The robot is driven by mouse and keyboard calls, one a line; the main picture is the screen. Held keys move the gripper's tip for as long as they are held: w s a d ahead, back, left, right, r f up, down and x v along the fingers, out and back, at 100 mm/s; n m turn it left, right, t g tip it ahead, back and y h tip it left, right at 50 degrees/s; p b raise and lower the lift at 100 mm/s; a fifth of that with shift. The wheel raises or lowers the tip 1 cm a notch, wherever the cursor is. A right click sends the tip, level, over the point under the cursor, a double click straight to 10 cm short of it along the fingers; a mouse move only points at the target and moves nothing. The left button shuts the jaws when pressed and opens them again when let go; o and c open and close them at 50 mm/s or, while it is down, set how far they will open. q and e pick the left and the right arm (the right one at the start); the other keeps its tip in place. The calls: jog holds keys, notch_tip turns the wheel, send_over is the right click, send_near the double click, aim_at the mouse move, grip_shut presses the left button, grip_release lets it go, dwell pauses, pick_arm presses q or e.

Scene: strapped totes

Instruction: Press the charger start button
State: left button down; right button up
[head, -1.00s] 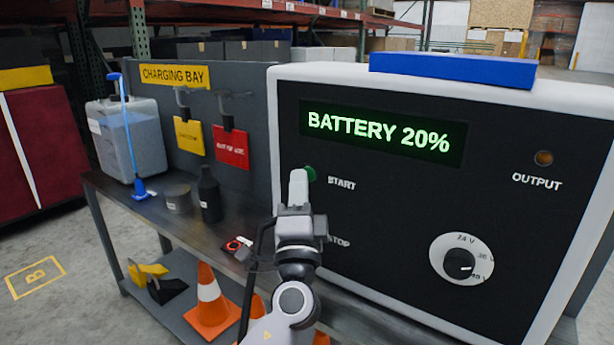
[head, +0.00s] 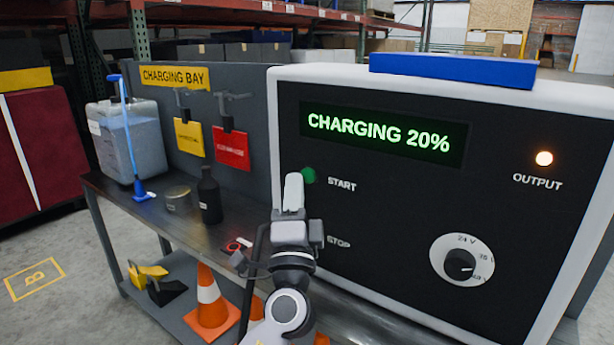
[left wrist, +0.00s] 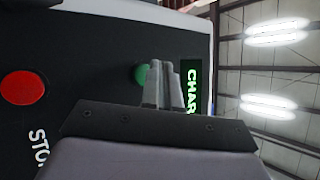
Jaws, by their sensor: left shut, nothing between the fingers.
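The charger (head: 400,255) is a big black panel in a white frame. Its green start button (head: 309,176) sits left of the word START, and it also shows in the left wrist view (left wrist: 140,75). The display (head: 380,133) reads CHARGING 20%. The output lamp (head: 544,158) glows. My left gripper (head: 293,180) is shut and empty, its fingertips just left of the start button in the head view. In the left wrist view the fingers (left wrist: 160,70) partly overlap the button; I cannot tell whether they touch it. My right gripper is in neither view.
The red stop button (left wrist: 22,87) shows in the left wrist view; my gripper hides it in the head view. A voltage dial (head: 461,260) is lower right on the panel. The bench (head: 185,232) holds a jug (head: 128,140) and a dark bottle (head: 209,196). An orange cone (head: 210,302) stands below.

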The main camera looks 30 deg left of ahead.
pick_arm(q)
jog(key=shift+s+a, duration=0.2)
jog(key=shift+s, duration=2.3)
